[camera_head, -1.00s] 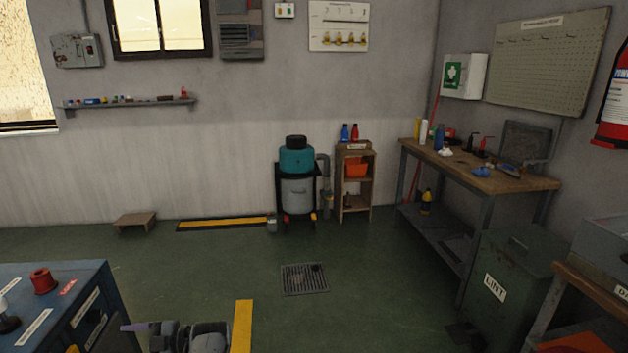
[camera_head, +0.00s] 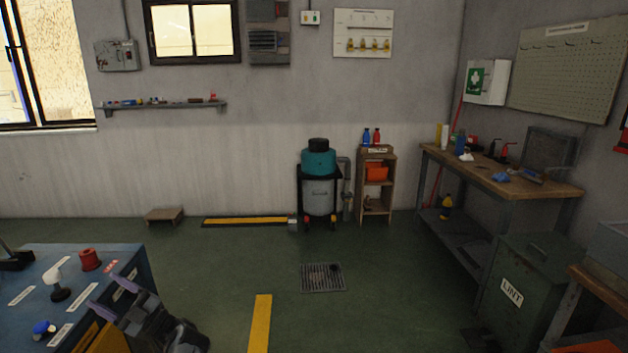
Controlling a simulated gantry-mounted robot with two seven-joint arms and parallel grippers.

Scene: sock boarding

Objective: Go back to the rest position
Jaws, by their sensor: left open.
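My left gripper (camera_head: 112,300) shows at the lower left, with its two purple-grey fingers pointing left and spread apart. It is open, and nothing shows between its fingers. It is in front of the right side of a blue control console (camera_head: 130,270); whether it touches the console cannot be told. My right gripper is out of the picture. No sock shows in this view.
The console bears a red button (camera_head: 90,260), a white-topped lever (camera_head: 56,281) and a blue knob (camera_head: 43,328). The green floor (camera_head: 390,310) is clear in the middle, with a drain grate (camera_head: 323,277). A workbench (camera_head: 500,184) and lint bin (camera_head: 520,290) stand at the right.

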